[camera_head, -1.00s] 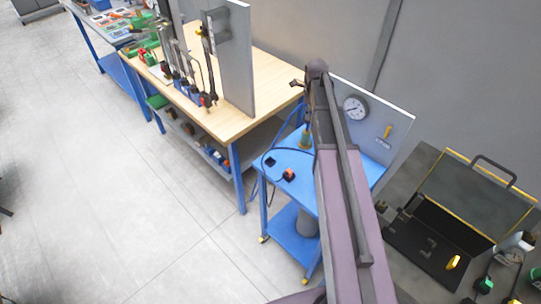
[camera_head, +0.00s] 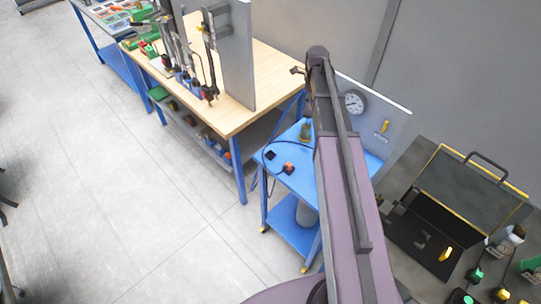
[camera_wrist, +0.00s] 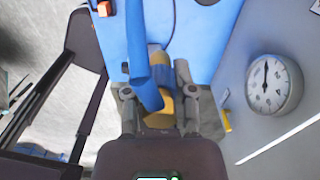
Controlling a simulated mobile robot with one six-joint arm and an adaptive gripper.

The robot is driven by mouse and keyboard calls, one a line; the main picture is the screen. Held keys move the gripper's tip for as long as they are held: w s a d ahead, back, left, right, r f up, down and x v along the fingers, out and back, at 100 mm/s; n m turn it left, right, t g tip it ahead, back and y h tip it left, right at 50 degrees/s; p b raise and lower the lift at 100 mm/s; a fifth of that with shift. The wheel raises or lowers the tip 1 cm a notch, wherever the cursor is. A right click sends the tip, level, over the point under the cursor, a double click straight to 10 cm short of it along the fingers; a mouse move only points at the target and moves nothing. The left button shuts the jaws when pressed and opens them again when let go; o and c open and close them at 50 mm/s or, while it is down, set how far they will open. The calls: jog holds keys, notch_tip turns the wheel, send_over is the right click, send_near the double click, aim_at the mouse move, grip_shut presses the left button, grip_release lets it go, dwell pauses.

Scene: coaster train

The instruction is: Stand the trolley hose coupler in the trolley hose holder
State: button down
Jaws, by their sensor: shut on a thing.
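In the wrist view my gripper (camera_wrist: 160,108) is shut on a brass-yellow piece, which I take to be the trolley hose coupler (camera_wrist: 160,118). A thick blue tube (camera_wrist: 147,65) crosses in front and hides part of it. A beige cylindrical part (camera_wrist: 157,52) shows just beyond the fingers, over the blue trolley top (camera_wrist: 200,45). In the head view an olive-brass piece (camera_head: 306,131) shows beside my arm above the trolley (camera_head: 300,181); my fingertips are hidden there. I cannot make out for certain which part is the trolley hose holder.
A black square (camera_head: 270,155) and an orange-black piece (camera_head: 288,168) lie on the trolley top near a dark thin hose. A panel with a round gauge (camera_head: 354,103) stands at its back. A wooden bench (camera_head: 240,115) is left; an open black case (camera_head: 425,235) is right.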

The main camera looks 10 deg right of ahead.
jog(key=shift+f, duration=0.1)
dwell(0.3)
notch_tip(320, 180, down, 15)
jog(key=b, duration=1.5)
jog(key=shift+r, duration=0.2)
